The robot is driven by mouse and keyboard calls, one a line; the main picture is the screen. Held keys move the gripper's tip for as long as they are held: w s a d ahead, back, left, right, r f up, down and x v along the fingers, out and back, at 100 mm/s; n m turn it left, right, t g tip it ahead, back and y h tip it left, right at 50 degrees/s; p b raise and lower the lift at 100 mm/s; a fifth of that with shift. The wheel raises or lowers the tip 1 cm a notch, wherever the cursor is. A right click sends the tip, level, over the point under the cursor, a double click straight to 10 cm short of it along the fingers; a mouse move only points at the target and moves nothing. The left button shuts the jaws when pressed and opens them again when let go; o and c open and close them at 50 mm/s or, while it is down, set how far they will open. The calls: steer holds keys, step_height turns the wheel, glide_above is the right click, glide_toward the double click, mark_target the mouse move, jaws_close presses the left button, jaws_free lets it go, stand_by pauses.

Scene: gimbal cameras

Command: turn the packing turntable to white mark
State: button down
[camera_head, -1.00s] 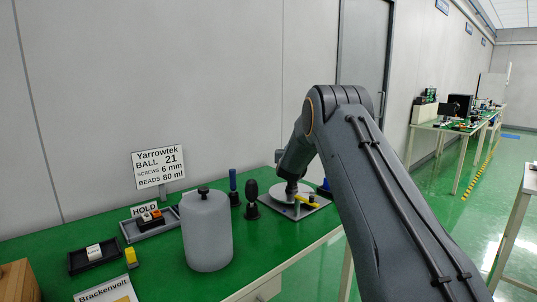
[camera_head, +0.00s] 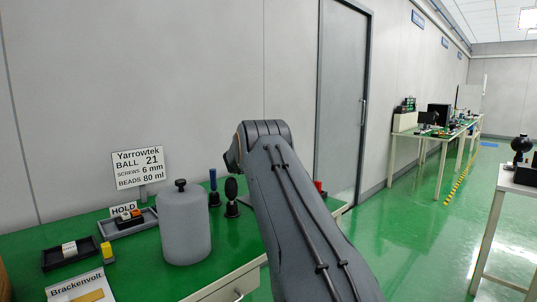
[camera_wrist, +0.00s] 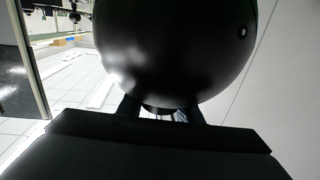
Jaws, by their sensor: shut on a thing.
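The packing turntable is hidden behind my arm in the head view. In the wrist view a large, glossy black ball-shaped thing (camera_wrist: 175,50) with a small white spot fills the upper middle. My gripper (camera_wrist: 160,111) shows just under it, with dark fingers at its lower edge, shut on it. I cannot tell whether this ball is part of the turntable. The white mark of the turntable cannot be made out. My gripper is hidden in the head view.
A grey canister (camera_head: 185,228) stands on the green bench (camera_head: 135,280), left of my arm. Behind it are a blue-topped tool (camera_head: 213,188) and a black-knobbed one (camera_head: 231,190). A sign (camera_head: 138,167) and trays (camera_head: 68,255) are farther left. A red item (camera_head: 320,187) shows right of my arm.

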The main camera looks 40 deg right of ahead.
stand_by(0.4)
steer(key=c, duration=1.3)
jaws_free()
steer(key=v, duration=0.8)
steer(key=shift+w, duration=0.1)
steer(key=shift+d, duration=0.1)
steer(key=shift+r, duration=0.15)
